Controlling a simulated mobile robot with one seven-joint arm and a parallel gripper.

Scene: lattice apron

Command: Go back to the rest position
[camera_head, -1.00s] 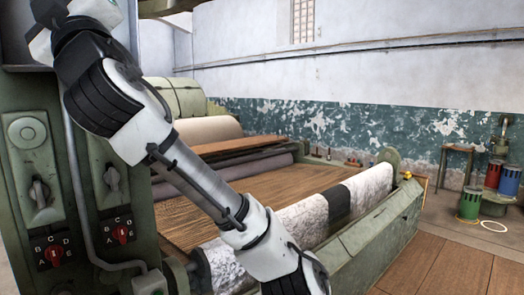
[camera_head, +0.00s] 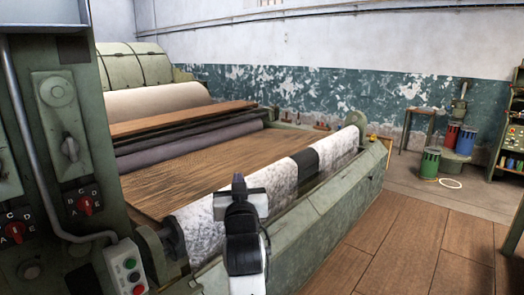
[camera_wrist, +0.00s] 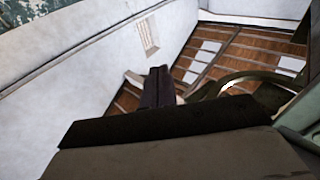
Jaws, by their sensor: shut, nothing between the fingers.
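My gripper (camera_head: 238,179) shows in the head view at the low middle, its small dark fingertips pointing up, in front of the machine's white and black roll. In the wrist view, its dark fingers (camera_wrist: 158,72) are together with nothing between them. The wrist camera faces up towards the walls and the wooden ceiling. A dark block fills the lower part of that view.
A green machine with a wooden bed (camera_head: 205,170) and a mottled roll (camera_head: 285,178) lies close behind my arm. A control panel (camera_head: 65,130) with red switches stands at left. Bare floor (camera_head: 400,240) is at right. Coloured cans (camera_head: 430,162) and a small table (camera_head: 420,115) stand far right.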

